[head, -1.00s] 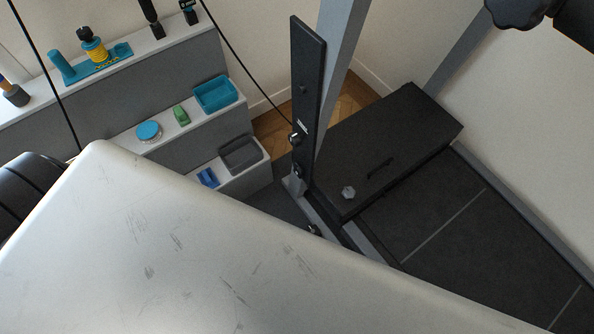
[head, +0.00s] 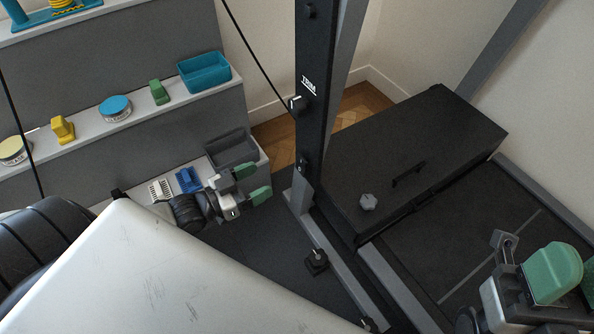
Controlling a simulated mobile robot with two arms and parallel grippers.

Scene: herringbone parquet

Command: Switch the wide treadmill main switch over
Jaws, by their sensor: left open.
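The black treadmill has a motor hood (head: 425,150) and a dark belt (head: 480,225) on the right. A dark upright panel (head: 315,70) with the word TRIM carries a pale-tipped switch (head: 297,104) and a small dark knob lower down. A small lever on a dark block (head: 317,262) stands on the floor-level base. I cannot tell which control is the main switch. My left gripper (head: 253,183), green-tipped, is open and empty, left of the upright and apart from it. My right gripper (head: 568,280) is over the belt at lower right; its opening is unclear.
Stepped grey shelves at left hold a teal bin (head: 204,72), a dark grey bin (head: 232,149), a green clip (head: 159,92), a blue item (head: 188,180) and round tins. A grey-white slab (head: 130,270) fills the lower left. A black cable hangs beside the upright.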

